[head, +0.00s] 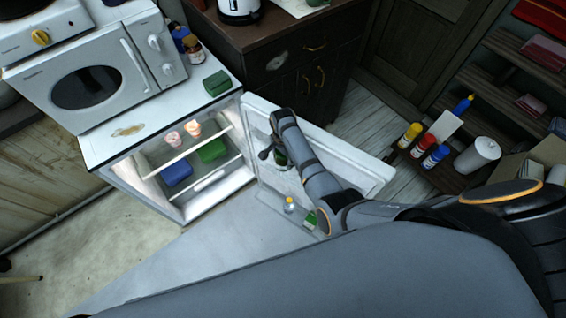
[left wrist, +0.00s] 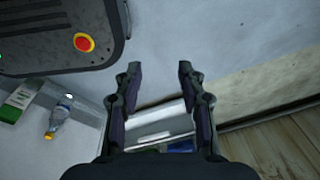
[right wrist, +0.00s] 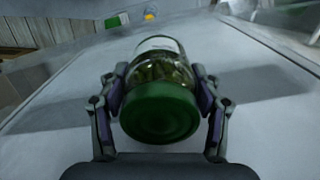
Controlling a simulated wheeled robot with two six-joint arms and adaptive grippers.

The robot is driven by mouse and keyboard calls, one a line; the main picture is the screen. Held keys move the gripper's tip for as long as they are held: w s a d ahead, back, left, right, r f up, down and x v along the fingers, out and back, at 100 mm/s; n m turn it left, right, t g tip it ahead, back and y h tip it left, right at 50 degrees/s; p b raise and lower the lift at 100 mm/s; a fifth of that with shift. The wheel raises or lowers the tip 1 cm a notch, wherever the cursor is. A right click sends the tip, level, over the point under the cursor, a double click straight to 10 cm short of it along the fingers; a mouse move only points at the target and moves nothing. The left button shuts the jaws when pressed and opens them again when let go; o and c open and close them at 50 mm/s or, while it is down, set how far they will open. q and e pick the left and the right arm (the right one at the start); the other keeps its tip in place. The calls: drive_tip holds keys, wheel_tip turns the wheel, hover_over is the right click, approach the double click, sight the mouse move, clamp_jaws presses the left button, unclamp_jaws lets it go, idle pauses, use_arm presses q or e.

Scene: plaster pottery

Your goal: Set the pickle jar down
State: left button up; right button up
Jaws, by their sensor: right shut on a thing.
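A glass pickle jar with a green lid (right wrist: 160,112) fills the middle of the right wrist view, with green pickles showing through the glass. My right gripper (right wrist: 163,98) is shut on it, one finger on each side. In the head view the right gripper (head: 268,152) is at the inner side of the open fridge door (head: 345,165), and the jar (head: 281,158) shows only as a small dark green patch, mostly hidden by the arm. Whether the jar touches a door shelf cannot be told. My left gripper (left wrist: 160,85) is open and empty in the left wrist view.
The open fridge (head: 195,205) holds blue and green boxes and two pinkish items. A small bottle (head: 290,205) and a green carton (head: 310,220) stand in the low door shelf. A microwave (head: 95,75) and a green box (head: 217,83) are on top.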

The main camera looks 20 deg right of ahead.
wheel_tip(320, 180, down, 2)
drive_tip(key=shift+w+b, duration=0.1)
drive_tip(key=shift+b, duration=0.3)
drive_tip(key=shift+r, duration=0.1)
use_arm(q)
drive_tip(key=shift+s+f, duration=0.65)
drive_tip(key=shift+f, duration=0.3)
use_arm(e)
drive_tip(key=shift+r, duration=0.15)
drive_tip(key=o, duration=1.3)
drive_tip(key=shift+f, duration=0.2)
drive_tip(key=o, duration=0.4)
use_arm(q)
drive_tip(key=shift+w+a, duration=0.1)
drive_tip(key=shift+w, duration=0.3)
use_arm(e)
drive_tip(key=shift+r, duration=0.1)
